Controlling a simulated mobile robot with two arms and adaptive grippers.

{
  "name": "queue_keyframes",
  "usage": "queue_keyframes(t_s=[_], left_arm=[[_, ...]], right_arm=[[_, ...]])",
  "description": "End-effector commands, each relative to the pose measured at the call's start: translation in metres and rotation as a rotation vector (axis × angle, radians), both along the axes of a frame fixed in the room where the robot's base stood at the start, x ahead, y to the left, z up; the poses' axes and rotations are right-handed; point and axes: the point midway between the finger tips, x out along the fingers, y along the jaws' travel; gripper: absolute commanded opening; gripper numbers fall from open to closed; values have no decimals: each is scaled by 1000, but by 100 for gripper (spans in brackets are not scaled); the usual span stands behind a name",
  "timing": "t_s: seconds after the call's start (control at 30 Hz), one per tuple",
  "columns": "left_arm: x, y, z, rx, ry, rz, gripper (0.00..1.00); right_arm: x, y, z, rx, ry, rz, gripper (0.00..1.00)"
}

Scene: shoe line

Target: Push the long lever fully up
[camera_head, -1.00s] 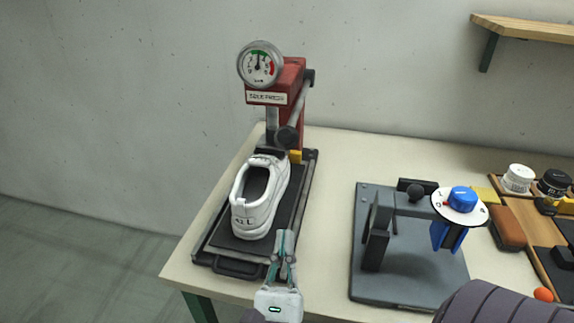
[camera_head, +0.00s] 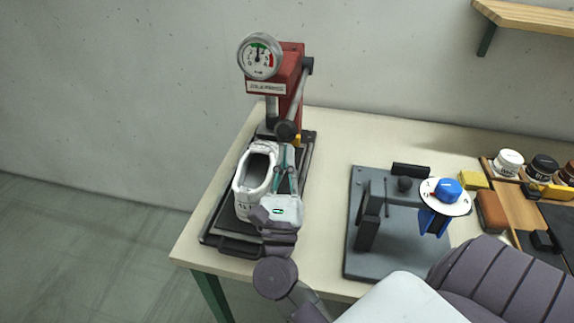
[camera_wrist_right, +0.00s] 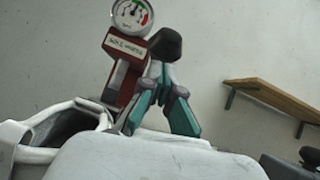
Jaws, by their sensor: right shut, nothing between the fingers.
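The red sole press (camera_head: 291,85) stands at the back left of the table; its red body also shows in the wrist view (camera_wrist_right: 122,72). Its long lever (camera_head: 299,95) is a grey rod slanting down from a dark pivot at the upper right to a black knob (camera_head: 286,130), which hangs low. My right gripper (camera_head: 286,150) is shut and empty, fingertips just below the knob. In the wrist view the knob (camera_wrist_right: 165,43) shows right above the fingertips (camera_wrist_right: 161,74); I cannot tell whether they touch. My left gripper is not in view.
A white shoe (camera_head: 246,190) sits on the press's dark base tray (camera_head: 210,226), close left of my right gripper. A grey fixture (camera_head: 395,262) with a blue knob and white dial (camera_head: 447,190) stands to the right. Jars (camera_head: 508,162) and a brush block lie farther right.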

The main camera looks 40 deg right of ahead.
Motion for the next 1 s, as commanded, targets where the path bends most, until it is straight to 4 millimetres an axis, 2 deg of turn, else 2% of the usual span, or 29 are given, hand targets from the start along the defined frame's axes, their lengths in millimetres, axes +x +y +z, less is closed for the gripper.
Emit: queue_keyframes(t_s=[0.37,0.57,0.77,1.0], left_arm=[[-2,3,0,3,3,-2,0],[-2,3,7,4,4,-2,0],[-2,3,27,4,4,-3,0],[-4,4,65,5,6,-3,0]], right_arm=[[0,0,1,0,0,0,0],[-1,1,12,0,-2,0,0],[-2,2,44,0,-3,0,0],[-1,1,106,1,-6,0,0]])
